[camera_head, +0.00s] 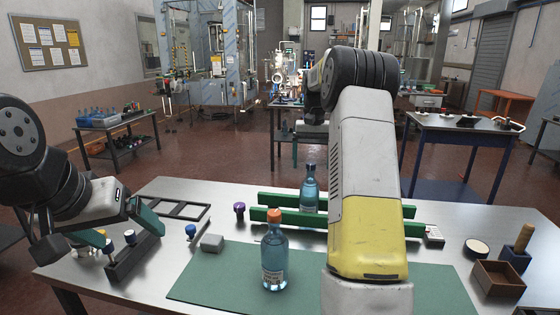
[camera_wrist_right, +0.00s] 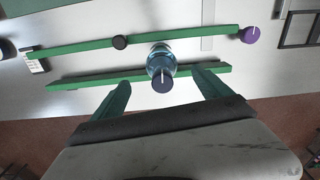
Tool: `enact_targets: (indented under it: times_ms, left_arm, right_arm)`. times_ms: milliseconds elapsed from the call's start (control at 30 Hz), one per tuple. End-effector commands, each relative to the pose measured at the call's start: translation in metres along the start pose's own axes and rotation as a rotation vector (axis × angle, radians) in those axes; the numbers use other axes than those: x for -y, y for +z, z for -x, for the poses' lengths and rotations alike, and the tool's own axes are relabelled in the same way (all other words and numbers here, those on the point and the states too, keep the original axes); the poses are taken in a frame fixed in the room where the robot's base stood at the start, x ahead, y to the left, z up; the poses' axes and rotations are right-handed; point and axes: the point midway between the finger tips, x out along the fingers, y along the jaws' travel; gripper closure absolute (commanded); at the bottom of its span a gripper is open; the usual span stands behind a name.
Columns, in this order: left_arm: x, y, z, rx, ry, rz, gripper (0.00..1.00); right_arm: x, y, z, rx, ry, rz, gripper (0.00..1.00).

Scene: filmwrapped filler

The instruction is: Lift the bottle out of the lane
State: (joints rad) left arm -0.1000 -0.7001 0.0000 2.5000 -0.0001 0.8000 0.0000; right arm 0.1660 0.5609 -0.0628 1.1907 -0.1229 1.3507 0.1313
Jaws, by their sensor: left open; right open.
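A clear blue bottle with a dark blue cap (camera_head: 309,190) stands upright in the lane between two green rails; the near rail (camera_head: 285,217) hides its base. In the right wrist view the bottle (camera_wrist_right: 161,62) shows from above, between the rails. My right gripper (camera_wrist_right: 160,84) is open, its green fingers apart on either side of the bottle's cap, not visibly touching it. In the head view my right arm hides this gripper. My left gripper (camera_head: 120,222) is open and empty at the table's left, above a dark holder (camera_head: 135,256).
A second bottle with an orange cap (camera_head: 274,258) stands on the green mat (camera_head: 215,285) in front of the lane. A brown wooden box (camera_head: 498,280) sits right.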

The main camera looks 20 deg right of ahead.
Motion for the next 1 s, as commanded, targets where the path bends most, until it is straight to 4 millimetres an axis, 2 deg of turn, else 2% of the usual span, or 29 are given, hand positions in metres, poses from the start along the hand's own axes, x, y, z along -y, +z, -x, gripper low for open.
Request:
enact_targets:
  times_ms: [167,600,767,1000]
  left_arm:
    - [0.0,0.0,0.0,0.0,0.0,0.0,0.12]
    - [0.0,0.0,0.0,0.0,0.0,0.0,0.12]
    - [0.0,0.0,0.0,0.0,0.0,0.0,0.12]
    - [0.0,0.0,0.0,0.0,0.0,0.0,0.12]
  right_arm:
    - [-0.002,-0.004,-0.013,0.009,0.005,-0.006,0.12]
    - [-0.002,-0.003,-0.073,0.008,0.004,-0.005,0.12]
    - [-0.002,-0.003,-0.082,0.008,0.004,-0.005,0.12]
    - [-0.002,-0.003,-0.082,0.006,0.004,-0.005,0.12]
